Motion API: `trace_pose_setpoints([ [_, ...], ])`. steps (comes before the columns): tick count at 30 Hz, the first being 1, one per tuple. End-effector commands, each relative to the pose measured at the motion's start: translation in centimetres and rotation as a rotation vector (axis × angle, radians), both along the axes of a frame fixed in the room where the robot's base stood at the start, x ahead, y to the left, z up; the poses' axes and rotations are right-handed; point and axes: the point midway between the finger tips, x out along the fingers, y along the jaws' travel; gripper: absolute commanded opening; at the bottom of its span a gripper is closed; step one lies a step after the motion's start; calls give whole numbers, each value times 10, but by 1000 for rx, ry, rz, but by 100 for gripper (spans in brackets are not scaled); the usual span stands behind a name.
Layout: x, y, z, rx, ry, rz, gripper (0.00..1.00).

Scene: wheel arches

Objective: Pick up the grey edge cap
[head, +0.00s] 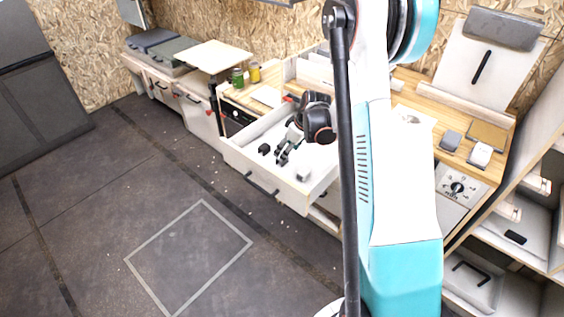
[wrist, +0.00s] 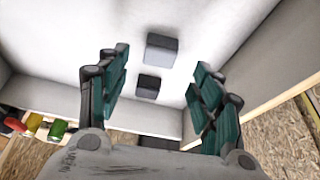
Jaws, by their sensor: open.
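My gripper (head: 284,156) is open and reaches down into the pulled-out white drawer (head: 242,160). In the wrist view its two fingers (wrist: 158,98) stand wide apart with nothing between the pads. The grey edge cap (wrist: 162,50) looks like a small mid-grey block on the drawer's pale floor, beyond the fingertips and near the middle of the gap. A darker, near-black block (wrist: 148,86) lies closer, also in line with the gap. In the head view a small dark block (head: 264,149) lies left of my fingers; I cannot tell which block it is.
The drawer walls (wrist: 265,55) rise around the blocks. A green can (head: 238,77) and a yellow can (head: 255,73) stand on the counter behind. The floor (head: 90,200) in front at left is clear.

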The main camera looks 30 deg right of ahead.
Motion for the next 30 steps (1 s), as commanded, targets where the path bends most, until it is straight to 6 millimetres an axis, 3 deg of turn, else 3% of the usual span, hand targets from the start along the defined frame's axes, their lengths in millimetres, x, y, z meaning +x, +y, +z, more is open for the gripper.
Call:
trace_pose_setpoints([
  [5,4,2,-8,0,0,1,60],
  [15,23,10,-47,0,0,0,60],
  [22,24,10,-47,0,0,0,60],
  [27,24,10,-47,0,0,0,26],
  [30,24,10,-47,0,0,0,24],
])
